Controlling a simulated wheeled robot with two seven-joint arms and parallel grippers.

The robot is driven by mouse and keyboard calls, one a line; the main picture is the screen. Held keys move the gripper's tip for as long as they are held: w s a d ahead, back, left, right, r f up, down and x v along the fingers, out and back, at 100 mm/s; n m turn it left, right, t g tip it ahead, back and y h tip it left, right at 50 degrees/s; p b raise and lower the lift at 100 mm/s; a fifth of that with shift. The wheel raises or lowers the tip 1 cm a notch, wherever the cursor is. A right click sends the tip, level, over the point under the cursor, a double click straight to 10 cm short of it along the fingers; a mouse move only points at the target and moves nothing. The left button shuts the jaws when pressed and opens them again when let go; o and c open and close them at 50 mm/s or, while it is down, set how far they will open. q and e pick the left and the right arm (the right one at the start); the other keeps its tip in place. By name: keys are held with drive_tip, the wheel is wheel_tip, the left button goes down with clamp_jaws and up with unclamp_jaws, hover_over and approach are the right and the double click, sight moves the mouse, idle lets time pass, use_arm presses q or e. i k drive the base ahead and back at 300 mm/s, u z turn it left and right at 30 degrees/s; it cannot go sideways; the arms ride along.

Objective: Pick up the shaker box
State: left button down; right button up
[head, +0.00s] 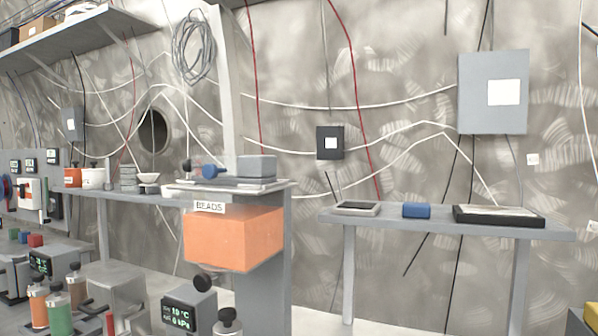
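No box in the head view carries a readable "shaker" label, so I cannot tell for sure which thing is the shaker box. A grey box (256,167) sits on a flat tray (220,187) on the central stand, with a blue part (208,171) at its left. Below it hangs an orange block (234,240) under a label reading BEADS. A small blue box (416,210) lies on the right-hand table. Neither of my grippers is in view.
The right-hand table (440,225) also holds a tablet-like device (356,208) and a black-framed tray (498,216). A shelf at left holds bowls (147,178) and an orange container (72,177). Bottles and instruments crowd the lower left. Floor shows beneath the right-hand table.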

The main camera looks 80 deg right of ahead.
sight(238, 169)
drive_tip(key=u, duration=0.1)
drive_tip(key=k, duration=0.5)
drive_tip(key=z, duration=0.95)
